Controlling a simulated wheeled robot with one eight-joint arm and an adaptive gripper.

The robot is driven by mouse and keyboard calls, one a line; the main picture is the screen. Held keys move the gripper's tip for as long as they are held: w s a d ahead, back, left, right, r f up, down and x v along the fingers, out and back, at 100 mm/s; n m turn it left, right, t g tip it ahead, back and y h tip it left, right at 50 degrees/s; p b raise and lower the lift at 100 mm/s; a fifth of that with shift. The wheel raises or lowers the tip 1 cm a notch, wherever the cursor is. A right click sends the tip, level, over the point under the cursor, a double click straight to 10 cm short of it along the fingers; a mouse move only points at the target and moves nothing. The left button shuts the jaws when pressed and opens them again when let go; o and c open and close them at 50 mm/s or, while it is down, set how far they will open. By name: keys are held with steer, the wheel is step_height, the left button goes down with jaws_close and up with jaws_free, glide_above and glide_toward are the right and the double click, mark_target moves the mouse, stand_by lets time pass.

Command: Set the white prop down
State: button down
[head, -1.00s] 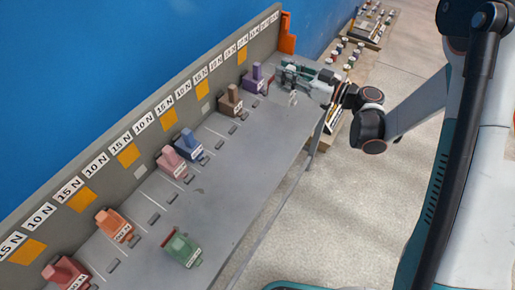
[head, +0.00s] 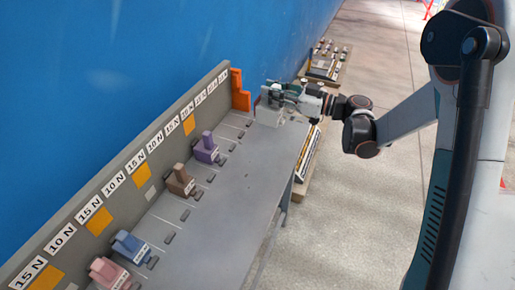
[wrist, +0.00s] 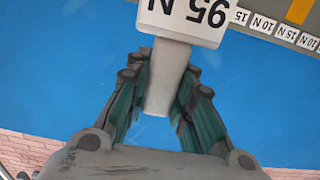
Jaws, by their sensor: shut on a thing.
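The white prop (wrist: 158,95) fills the upper middle of the wrist view, its narrow stem between the two green-padded fingers of my gripper (wrist: 163,78). The prop's wider block carries a black-lettered label that reads upside down and is cut by the top edge. In the head view, my gripper (head: 282,92) is at the far end of the grey bench (head: 222,187), close to the orange end piece. The pale prop (head: 268,115) shows below the fingers, partly hidden. I cannot tell whether it touches the bench.
Purple (head: 206,150), brown (head: 180,182), blue (head: 130,246) and pink (head: 108,272) props stand along the bench. The labelled back panel (head: 100,190) rises behind them. An orange end piece (head: 240,92) stands at the far end. The bench's front half is clear.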

step_height(320, 180, down, 18)
steer(key=b, duration=0.6)
steer(key=shift+r, duration=0.2)
steer(key=shift+f, duration=0.1)
steer(key=c, duration=1.4)
jaws_free()
